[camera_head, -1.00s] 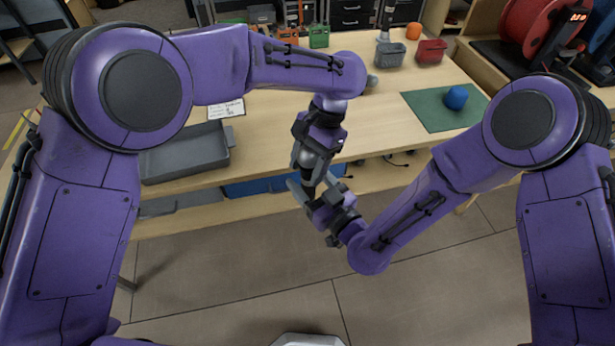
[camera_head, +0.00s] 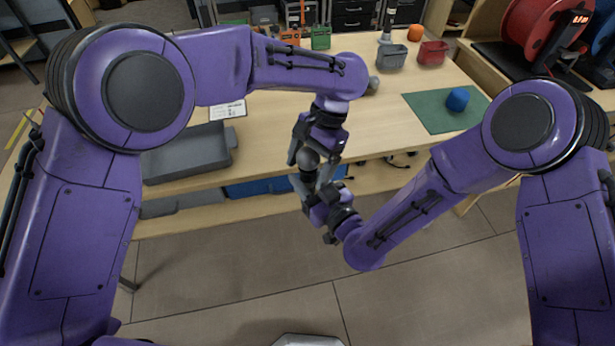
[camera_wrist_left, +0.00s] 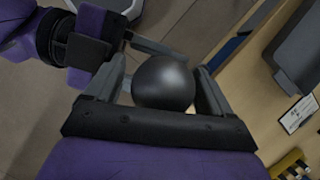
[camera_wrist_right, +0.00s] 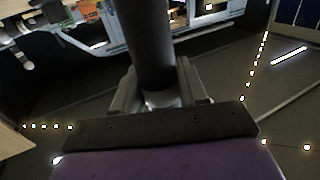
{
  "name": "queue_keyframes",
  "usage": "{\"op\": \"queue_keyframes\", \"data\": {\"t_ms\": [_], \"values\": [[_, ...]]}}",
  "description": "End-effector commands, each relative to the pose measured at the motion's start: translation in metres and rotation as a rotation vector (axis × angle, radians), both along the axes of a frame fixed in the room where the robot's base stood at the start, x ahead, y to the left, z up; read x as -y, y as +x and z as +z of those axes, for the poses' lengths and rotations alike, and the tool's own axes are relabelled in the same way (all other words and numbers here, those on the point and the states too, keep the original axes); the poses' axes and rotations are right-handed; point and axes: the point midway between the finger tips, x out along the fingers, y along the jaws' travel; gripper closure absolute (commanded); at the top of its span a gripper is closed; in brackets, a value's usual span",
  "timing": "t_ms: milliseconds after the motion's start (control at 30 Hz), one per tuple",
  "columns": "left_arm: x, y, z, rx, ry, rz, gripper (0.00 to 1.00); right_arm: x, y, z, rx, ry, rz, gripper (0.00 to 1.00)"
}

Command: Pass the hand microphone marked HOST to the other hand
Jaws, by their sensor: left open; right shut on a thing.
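The hand microphone is held between my two grippers over the bench's front edge. Its round dark grey head (camera_head: 309,159) sits between the fingers of my left gripper (camera_head: 306,156). In the left wrist view the head (camera_wrist_left: 163,83) lies between the open fingers (camera_wrist_left: 163,75), with a small gap at least on the right side. My right gripper (camera_head: 318,192) is below, shut on the handle. The dark handle (camera_wrist_right: 145,45) rises between its fingers (camera_wrist_right: 157,85) in the right wrist view. No HOST marking is legible.
A grey tray (camera_head: 185,162) is on the bench at left, with a white card (camera_head: 227,109) behind it. A green mat (camera_head: 425,112) carries a blue ball (camera_head: 457,99). Grey (camera_head: 391,57) and red (camera_head: 432,52) bins stand at the back. A grey round thing (camera_head: 373,85) is partly hidden behind my left arm.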

Motion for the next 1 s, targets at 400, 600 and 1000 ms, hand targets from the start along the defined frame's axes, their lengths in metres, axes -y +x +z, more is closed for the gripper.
{"op": "queue_keyframes", "data": {"t_ms": [400, 600, 1000], "values": [[0.02, 0.022, 0.071, 0.004, -0.002, -0.003, 0.15, 0.001, 0.001, 0.0, 0.002, 0.001, -0.003, 0.99], [0.029, 0.032, 0.103, 0.0, -0.001, 0.001, 0.15, 0.001, 0.001, 0.0, 0.002, 0.001, -0.003, 0.99], [-0.064, 0.073, 0.045, 0.054, -0.012, -0.139, 0.15, 0.001, 0.001, 0.0, 0.002, 0.001, -0.003, 0.99]]}}
